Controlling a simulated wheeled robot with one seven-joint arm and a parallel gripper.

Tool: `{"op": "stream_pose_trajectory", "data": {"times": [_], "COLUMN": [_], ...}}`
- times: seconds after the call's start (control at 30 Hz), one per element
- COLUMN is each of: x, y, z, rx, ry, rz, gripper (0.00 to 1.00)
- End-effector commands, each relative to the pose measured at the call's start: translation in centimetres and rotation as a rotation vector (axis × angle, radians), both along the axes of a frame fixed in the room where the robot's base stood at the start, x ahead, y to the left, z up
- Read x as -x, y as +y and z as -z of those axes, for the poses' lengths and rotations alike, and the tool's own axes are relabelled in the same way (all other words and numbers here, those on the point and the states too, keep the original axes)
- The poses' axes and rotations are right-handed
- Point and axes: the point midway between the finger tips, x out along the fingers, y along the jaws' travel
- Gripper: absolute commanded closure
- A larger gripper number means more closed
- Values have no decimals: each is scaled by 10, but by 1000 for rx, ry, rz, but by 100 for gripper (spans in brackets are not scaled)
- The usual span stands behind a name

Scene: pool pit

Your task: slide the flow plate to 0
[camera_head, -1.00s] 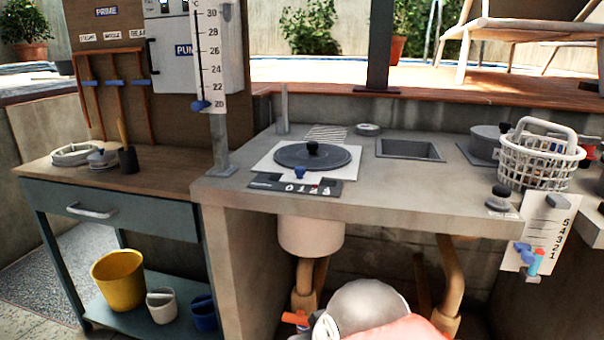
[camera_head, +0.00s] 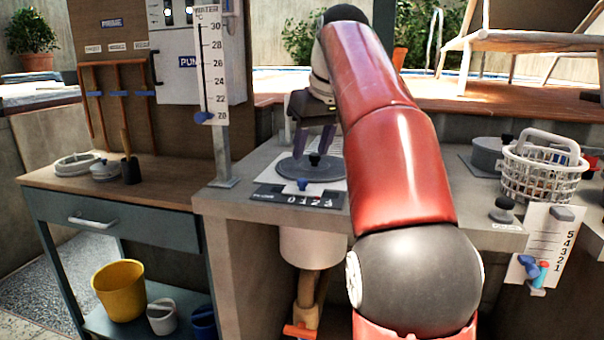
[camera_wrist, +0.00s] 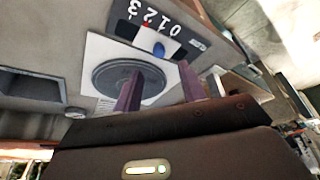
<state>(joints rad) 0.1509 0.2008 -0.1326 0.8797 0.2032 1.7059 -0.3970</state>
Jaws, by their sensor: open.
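A dark strip numbered 0 to 3 (camera_head: 322,200) lies at the counter's front edge, 0 at its left end. A blue knob (camera_head: 303,184) stands just behind it, near the low numbers; its exact reading is unclear. The strip (camera_wrist: 195,43) and blue knob (camera_wrist: 160,48) show upside down in the wrist view. My gripper (camera_head: 313,148) is open and empty, fingers down over the lid, behind the blue knob. In the wrist view my gripper (camera_wrist: 160,80) has its fingers apart.
A thermometer board (camera_head: 212,70) on a post rises left of the lid. A white basket (camera_head: 540,165) and a grey pot (camera_head: 487,155) stand on the right of the counter. A square recess (camera_wrist: 32,88) lies beside the plate. My arm hides the counter's middle.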

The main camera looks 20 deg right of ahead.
Motion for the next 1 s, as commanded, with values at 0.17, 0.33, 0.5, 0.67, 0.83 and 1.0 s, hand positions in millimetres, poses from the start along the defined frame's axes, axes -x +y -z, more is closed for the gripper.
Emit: {"op": "stream_pose_trajectory", "data": {"times": [0.17, 0.33, 0.5, 0.67, 0.83, 1.0], "x": [-7, -16, -25, -31, -32, -32], "y": [-1, 1, 3, 4, 4, 4], "z": [7, 33, 57, 68, 70, 70], "rx": [3, 4, 4, 5, 5, 4], "ry": [4, 2, 2, 0, -2, -1], "rz": [-8, -7, -7, -7, -5, -6], "gripper": [59, 59, 59, 59, 59, 63]}}
